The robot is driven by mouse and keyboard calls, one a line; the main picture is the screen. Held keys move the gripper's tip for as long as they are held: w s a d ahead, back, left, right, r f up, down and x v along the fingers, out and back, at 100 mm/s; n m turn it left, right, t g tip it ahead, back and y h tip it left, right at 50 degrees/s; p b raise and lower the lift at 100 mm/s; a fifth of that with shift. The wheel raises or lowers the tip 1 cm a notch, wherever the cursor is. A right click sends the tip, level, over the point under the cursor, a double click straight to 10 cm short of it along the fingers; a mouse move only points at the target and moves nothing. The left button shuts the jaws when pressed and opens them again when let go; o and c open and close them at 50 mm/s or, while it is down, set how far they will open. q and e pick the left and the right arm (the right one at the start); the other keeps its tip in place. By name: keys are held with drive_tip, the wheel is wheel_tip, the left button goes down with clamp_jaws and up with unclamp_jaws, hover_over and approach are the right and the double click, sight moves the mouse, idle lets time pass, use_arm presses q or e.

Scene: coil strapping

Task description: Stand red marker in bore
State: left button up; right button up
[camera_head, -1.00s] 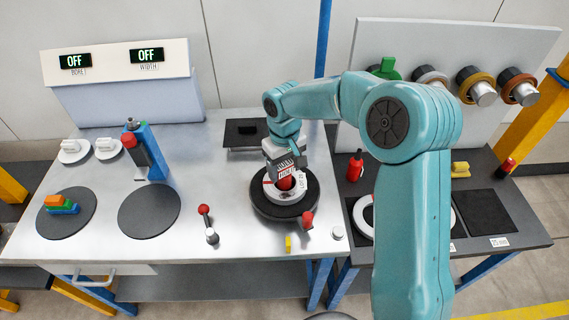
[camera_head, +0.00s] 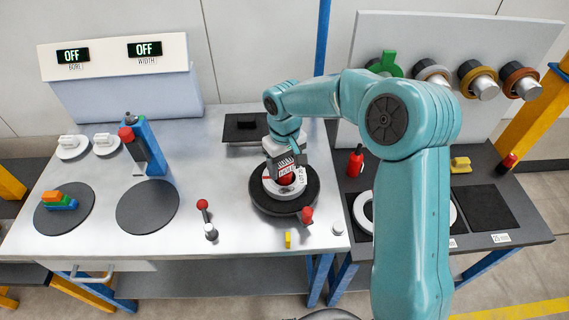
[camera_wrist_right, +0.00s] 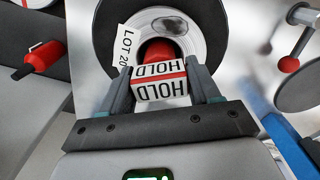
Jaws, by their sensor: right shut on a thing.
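The red marker (camera_wrist_right: 158,50) carries a white HOLD label with a red stripe. My right gripper (camera_wrist_right: 160,85) is shut on it at the label, from above. The red end of the marker is over or in the bore of the white coil (camera_wrist_right: 196,32); how deep it reaches is hidden. In the head view the coil (camera_head: 285,191) lies flat on a dark round turntable (camera_head: 268,206), and my right gripper (camera_head: 287,165) is just above it, with the marker's red part (camera_head: 287,178) showing. My left gripper is not in view.
A red bottle (camera_head: 355,162) stands right of the turntable. A red-knobbed lever (camera_head: 203,205) and a red knob (camera_head: 307,214) are near the front. A blue tool post (camera_head: 150,150) and dark discs (camera_head: 148,207) are at left. The metal table between is mostly clear.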

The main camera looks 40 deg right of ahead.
drive_tip(key=o, duration=1.2)
drive_tip(key=shift+c, duration=0.2)
wheel_tip(320, 180, up, 22)
drive_tip(key=p, duration=0.7)
drive_tip(key=shift+r, duration=0.15)
drive_tip(key=shift+s, duration=0.15)
